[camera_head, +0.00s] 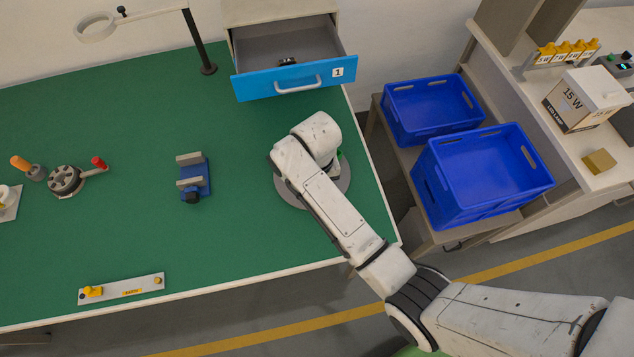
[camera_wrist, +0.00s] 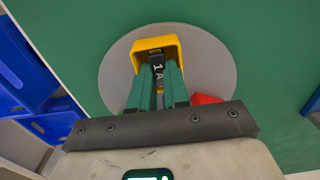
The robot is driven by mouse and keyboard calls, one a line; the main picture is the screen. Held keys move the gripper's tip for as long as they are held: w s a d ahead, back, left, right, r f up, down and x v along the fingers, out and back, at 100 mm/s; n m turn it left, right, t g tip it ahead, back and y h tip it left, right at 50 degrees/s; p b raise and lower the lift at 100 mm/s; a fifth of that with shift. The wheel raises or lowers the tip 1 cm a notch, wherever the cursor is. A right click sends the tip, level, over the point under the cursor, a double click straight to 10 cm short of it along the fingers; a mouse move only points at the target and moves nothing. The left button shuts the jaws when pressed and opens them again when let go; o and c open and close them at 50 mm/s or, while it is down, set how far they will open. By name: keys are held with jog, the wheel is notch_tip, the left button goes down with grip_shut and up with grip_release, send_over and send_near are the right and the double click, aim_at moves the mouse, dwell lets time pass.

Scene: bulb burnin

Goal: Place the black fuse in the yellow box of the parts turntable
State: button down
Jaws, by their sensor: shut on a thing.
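The parts turntable is a grey disc (camera_head: 338,192) on the green bench, partly hidden by my arm in the head view. It also shows in the wrist view (camera_wrist: 215,65). A yellow box (camera_wrist: 178,46) stands on the disc. My gripper (camera_wrist: 159,72) is shut on the black fuse (camera_wrist: 157,66), which bears a white "1 A" mark. The fuse and fingertips are at the yellow box's opening, within its outline; I cannot tell whether the fuse touches its floor. In the head view the gripper, fuse and yellow box are hidden by my arm.
A red box (camera_wrist: 206,99) is beside the fingers on the disc, partly hidden. An open blue-fronted drawer (camera_head: 296,79) is behind the turntable. A blue vise (camera_head: 194,180) stands to its left. Blue crates (camera_head: 487,170) stand to the right. The bench between turntable and vise is clear.

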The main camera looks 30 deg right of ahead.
jog(key=shift+f, duration=0.35)
jog(key=c, duration=1)
grip_release()
jog(key=shift+c, duration=0.2)
notch_tip(320, 180, up, 8)
jog(key=shift+r+b, duration=0.25)
jog(key=shift+b, duration=0.25)
jog(key=shift+r+p, duration=0.6)
jog(key=shift+r, duration=0.5)
